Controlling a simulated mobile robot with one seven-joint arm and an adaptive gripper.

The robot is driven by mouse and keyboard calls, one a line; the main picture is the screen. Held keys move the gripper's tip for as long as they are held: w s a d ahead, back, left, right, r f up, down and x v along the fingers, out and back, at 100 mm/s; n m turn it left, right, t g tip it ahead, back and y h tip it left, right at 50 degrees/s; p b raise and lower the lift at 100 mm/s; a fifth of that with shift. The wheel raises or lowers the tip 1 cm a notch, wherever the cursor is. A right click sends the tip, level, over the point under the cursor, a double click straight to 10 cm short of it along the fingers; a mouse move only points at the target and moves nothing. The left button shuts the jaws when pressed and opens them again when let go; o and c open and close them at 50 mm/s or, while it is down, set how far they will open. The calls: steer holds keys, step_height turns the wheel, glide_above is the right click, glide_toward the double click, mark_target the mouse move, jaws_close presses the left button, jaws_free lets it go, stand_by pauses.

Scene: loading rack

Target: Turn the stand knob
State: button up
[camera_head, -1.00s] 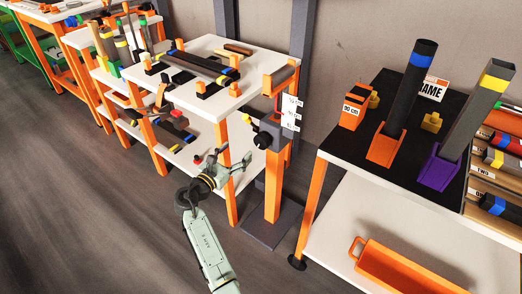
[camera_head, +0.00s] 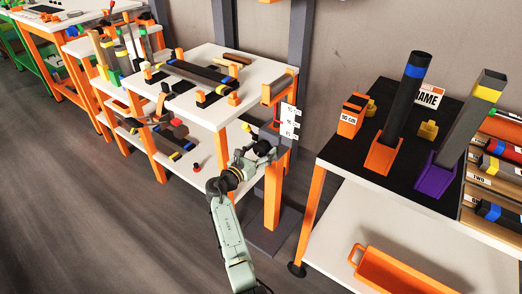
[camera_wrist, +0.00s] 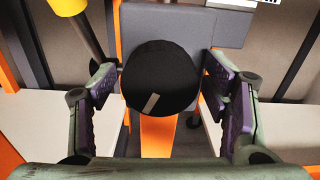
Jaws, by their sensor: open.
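The stand knob (camera_wrist: 161,78) is a round black knob with a pale line on its face. It sits on the grey block (camera_wrist: 183,22) of the stand, and the pale line points to the lower left in the wrist view. My gripper (camera_wrist: 162,88) is open, with one purple-padded finger on each side of the knob. Whether the pads touch the knob I cannot tell; small gaps seem to show. In the head view my gripper (camera_head: 254,155) is at the stand and hides the knob. The stand's orange post (camera_head: 272,195) shows below it.
A white table with orange legs (camera_head: 205,125) stands to the left of the stand. A black-topped table (camera_head: 350,140) with tilted tubes in orange and purple holders stands to the right. A white scale label (camera_head: 289,121) is on the stand. Open floor lies at the left front.

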steer(key=shift+c, duration=0.4)
steer(key=c, duration=1.1)
